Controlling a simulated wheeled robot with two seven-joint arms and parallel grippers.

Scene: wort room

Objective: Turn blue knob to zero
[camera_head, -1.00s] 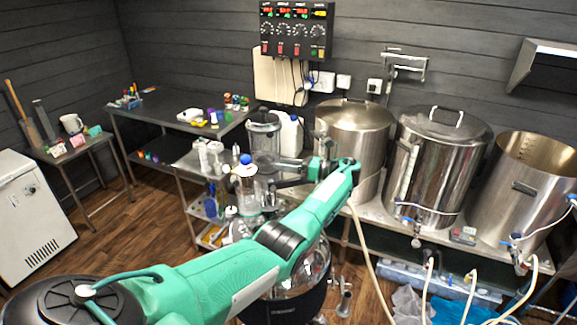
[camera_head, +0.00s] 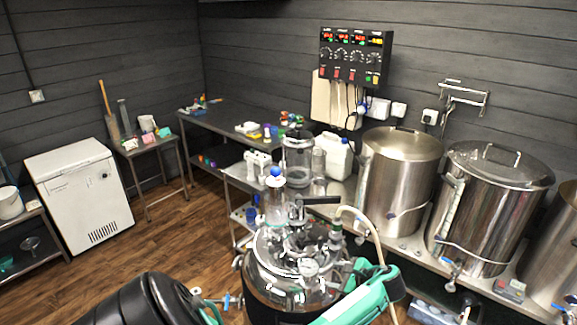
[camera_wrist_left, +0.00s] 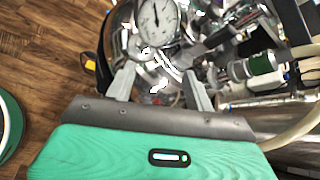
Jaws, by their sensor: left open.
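I see several blue parts and cannot tell which is the task's knob. A round blue knob (camera_head: 275,171) tops a clear glass piece above the polished steel vessel (camera_head: 290,255). My right gripper is not in view.
Glassware and fittings crowd the vessel's top. A pale hose (camera_head: 365,222) arches beside my left arm. Large steel kettles (camera_head: 400,185) stand on the right bench. A white chest (camera_head: 80,190) is at left. The wooden floor (camera_head: 180,235) between is clear.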

